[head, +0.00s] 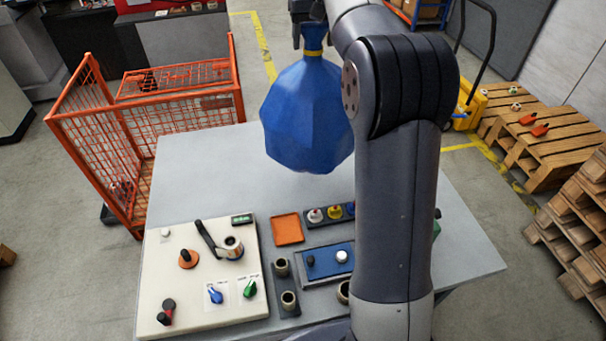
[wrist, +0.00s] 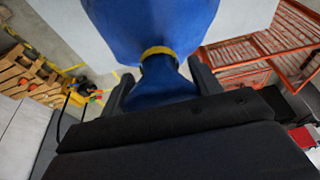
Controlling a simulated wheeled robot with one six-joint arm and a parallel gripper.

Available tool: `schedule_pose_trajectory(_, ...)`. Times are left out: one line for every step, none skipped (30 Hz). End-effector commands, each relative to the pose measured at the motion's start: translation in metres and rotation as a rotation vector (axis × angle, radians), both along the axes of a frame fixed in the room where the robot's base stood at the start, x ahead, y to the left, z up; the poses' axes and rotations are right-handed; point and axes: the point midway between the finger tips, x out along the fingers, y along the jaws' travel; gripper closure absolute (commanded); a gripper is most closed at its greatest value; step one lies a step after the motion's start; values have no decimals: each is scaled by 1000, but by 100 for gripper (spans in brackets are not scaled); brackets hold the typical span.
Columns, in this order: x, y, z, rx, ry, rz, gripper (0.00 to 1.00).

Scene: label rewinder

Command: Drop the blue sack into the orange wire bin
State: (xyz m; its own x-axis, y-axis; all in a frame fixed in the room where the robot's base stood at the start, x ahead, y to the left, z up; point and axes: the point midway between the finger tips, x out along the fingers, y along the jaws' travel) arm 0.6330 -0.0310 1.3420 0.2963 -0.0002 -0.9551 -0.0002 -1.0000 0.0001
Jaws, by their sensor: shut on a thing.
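The blue sack (head: 308,115) hangs in the air above the grey table, tied at the neck with a yellow band. My gripper (head: 311,30) is shut on the sack's neck above the band and is partly hidden by my arm in the head view. In the wrist view the sack (wrist: 150,25) fills the top middle, and its gathered neck sits between the fingers of my gripper (wrist: 160,88). The orange wire bin (head: 93,128) stands on the floor to the left of the table. It also shows at the right of the wrist view (wrist: 262,48).
The grey table (head: 200,175) carries a white control panel (head: 190,280) with knobs and a lever, an orange tray (head: 288,229) and small parts. Wooden pallets (head: 540,140) stand at the right. The table's far part below the sack is clear.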

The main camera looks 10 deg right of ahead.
Motion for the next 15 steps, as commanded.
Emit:
schedule_pose_trajectory(0,0,-9,0,-4,0,100)
schedule_pose_trajectory(0,0,-11,0,-4,0,100)
schedule_pose_trajectory(0,0,-16,0,-4,0,100)
schedule_pose_trajectory(0,0,-21,0,-5,0,100)
schedule_pose_trajectory(0,0,-23,0,-5,0,100)
schedule_pose_trajectory(0,0,-26,0,-5,0,100)
schedule_pose_trajectory(0,0,-27,0,-5,0,100)
schedule_pose_trajectory(0,0,-29,0,-5,0,100)
schedule_pose_trajectory(0,0,-30,0,-5,0,100)
schedule_pose_trajectory(0,0,-31,0,-5,0,100)
schedule_pose_trajectory(0,0,-32,0,-5,0,100)
schedule_pose_trajectory(0,0,-35,0,-5,0,100)
schedule_pose_trajectory(0,0,-37,0,-5,0,100)
schedule_pose_trajectory(0,0,-40,0,-5,0,100)
schedule_pose_trajectory(0,0,-45,0,-2,0,100)
